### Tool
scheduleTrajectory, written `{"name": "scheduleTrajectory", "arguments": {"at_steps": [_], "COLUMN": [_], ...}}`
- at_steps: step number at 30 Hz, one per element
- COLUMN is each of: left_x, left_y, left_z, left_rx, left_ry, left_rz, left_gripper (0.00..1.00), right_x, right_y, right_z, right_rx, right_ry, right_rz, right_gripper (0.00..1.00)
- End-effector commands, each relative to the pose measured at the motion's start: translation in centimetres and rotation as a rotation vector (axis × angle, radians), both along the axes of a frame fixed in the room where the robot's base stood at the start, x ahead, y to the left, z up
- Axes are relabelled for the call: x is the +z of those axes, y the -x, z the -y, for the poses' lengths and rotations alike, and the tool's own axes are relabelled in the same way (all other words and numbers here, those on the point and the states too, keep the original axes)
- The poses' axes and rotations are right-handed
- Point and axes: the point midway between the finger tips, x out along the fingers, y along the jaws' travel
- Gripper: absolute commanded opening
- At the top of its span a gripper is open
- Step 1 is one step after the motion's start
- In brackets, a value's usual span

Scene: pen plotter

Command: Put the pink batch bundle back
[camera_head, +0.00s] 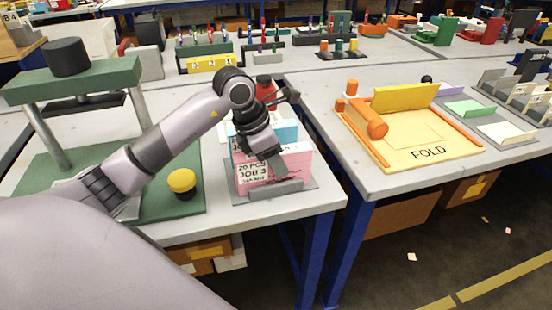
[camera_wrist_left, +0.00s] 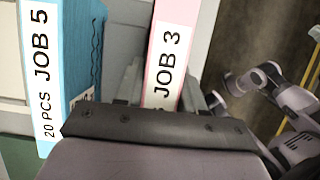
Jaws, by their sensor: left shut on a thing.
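The pink batch bundle (camera_head: 294,166), labelled JOB 3, stands upright in a low grey holder (camera_head: 307,186) near the front edge of the left bench. My left gripper (camera_head: 273,165) comes down from above and is shut on it. In the left wrist view the pink bundle (camera_wrist_left: 175,50) shows between the grey fingers of my left gripper (camera_wrist_left: 160,95). A blue bundle (camera_wrist_left: 70,50), labelled JOB 5, stands beside it, apart from the fingers. Whether the pink bundle's bottom touches the holder is hidden.
A yellow button (camera_head: 182,181) and a green-based press (camera_head: 70,80) stand left of the holder. A red object (camera_head: 265,88) is behind my wrist. The yellow FOLD board (camera_head: 425,140) lies on the right bench, across a narrow gap. Bench surface right of the holder is clear.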

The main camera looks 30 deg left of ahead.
Motion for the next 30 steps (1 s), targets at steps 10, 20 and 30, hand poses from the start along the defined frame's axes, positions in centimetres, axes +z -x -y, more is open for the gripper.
{"name": "scheduleTrajectory", "arguments": {"at_steps": [10,20,30], "left_x": [0.0,3.4,9.7], "left_y": [0.0,0.9,2.9], "left_z": [0.0,-0.9,-2.6], "left_rx": [0.001,0.001,0.001], "left_ry": [0.000,-0.003,-0.001], "left_rz": [0.000,0.005,0.003], "left_gripper": [0.64,0.64,0.64], "right_x": [0.1,0.6,0.8], "right_y": [-0.1,-0.2,-0.1], "right_z": [0.0,-0.1,-0.1], "right_rx": [-0.001,-0.005,-0.006], "right_ry": [-0.002,-0.006,-0.004], "right_rz": [0.002,0.006,0.005], "right_gripper": [0.00,0.00,0.00]}}
